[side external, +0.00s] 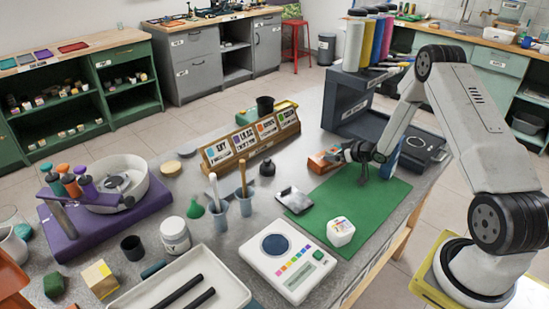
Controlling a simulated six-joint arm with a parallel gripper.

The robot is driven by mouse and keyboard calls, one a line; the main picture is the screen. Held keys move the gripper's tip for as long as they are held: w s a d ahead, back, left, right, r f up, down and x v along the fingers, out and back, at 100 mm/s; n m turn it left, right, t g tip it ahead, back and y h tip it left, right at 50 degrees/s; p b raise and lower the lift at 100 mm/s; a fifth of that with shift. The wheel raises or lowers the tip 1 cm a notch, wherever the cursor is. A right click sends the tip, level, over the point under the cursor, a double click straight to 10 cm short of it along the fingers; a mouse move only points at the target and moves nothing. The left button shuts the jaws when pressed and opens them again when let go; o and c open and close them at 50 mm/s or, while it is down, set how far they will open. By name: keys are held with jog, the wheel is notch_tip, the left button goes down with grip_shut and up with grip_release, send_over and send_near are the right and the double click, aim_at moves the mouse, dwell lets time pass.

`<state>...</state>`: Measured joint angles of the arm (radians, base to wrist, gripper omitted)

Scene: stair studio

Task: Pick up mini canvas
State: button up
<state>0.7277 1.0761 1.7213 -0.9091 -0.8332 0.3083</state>
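I cannot tell for sure which thing is the mini canvas. A small flat grey-and-white piece (294,200) that could be it lies at the left edge of the green mat (370,205). A small white tub-like block with a coloured label (340,231) sits at the mat's front. My gripper (361,172) points down over the back part of the mat, right of and behind the flat piece and apart from it. Its dark fingers are small here, and I cannot tell whether they are open or hold anything.
An orange box (325,161) lies close left of my gripper. A dark rack with coloured rolls (345,100) stands behind. A white scale-like device (289,262) is in front, a wooden card stand (250,143) to the left. The mat's right half is clear.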

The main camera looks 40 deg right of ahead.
jog(key=c, duration=1.1)
jog(key=shift+r, duration=0.1)
jog(key=shift+r, duration=0.7)
jog(key=s+a+r, duration=0.2)
jog(key=s+r, duration=0.1)
jog(key=s, duration=0.1)
jog(key=s+a+r, duration=0.2)
jog(key=s+r, duration=0.2)
jog(key=s+a+r, duration=0.2)
jog(key=s+r, duration=0.2)
jog(key=shift+s+r, duration=0.2)
jog(key=shift+s, duration=0.1)
